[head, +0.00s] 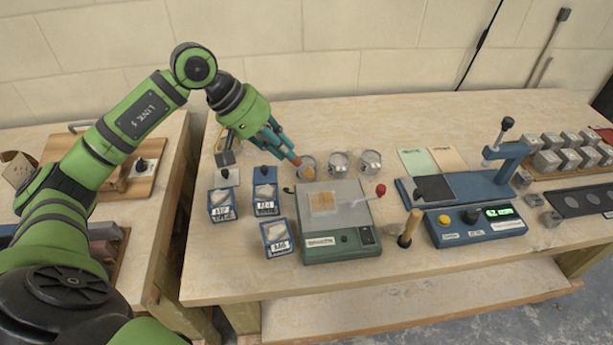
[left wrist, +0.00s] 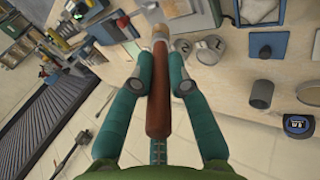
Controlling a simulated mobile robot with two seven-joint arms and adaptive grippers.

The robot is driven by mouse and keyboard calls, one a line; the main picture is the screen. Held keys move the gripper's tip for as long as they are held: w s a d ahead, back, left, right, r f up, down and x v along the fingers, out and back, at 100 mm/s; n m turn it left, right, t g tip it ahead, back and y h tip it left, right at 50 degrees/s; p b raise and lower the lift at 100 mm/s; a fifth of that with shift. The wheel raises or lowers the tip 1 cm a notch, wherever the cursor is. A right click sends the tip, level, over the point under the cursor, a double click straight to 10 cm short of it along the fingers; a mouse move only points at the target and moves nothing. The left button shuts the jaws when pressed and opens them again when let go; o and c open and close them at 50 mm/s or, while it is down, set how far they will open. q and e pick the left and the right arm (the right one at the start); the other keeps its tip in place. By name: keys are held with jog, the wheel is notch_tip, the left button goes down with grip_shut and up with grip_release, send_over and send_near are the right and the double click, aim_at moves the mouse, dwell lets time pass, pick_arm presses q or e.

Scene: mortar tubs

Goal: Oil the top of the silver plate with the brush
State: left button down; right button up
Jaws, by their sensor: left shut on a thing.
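My left gripper (head: 280,143) is shut on a brush with a reddish-brown handle (left wrist: 158,100). The handle lies between the teal fingers, and its paler tip (left wrist: 160,32) points away from the palm. A silver-grey plate (head: 350,190) tops the green box device (head: 340,243), in front of the cups. A pale square with a tan patch (head: 322,201) lies on it. My right gripper is not in view.
Two more metal cups (head: 339,164) (head: 370,162) stand to the right. Several blue labelled boxes (head: 278,238) stand left of the device. A red-knobbed lever (head: 380,190) and wooden-handled tool (head: 409,228) are at its right. A blue press (head: 470,182) stands farther right.

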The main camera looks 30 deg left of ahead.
pick_arm(q)
jog(key=d+y+p, duration=0.1)
jog(key=p, duration=0.2)
jog(key=shift+d+r+g, duration=0.1)
jog(key=shift+r+g, duration=0.2)
jog(key=shift+r, duration=0.05)
jog(key=shift+w+d+f+g+y+p, duration=0.1)
jog(key=shift+d+f+g+y+p, duration=0.25)
jog(key=shift+d+y+p, duration=0.55)
jog(key=shift+a, duration=0.35)
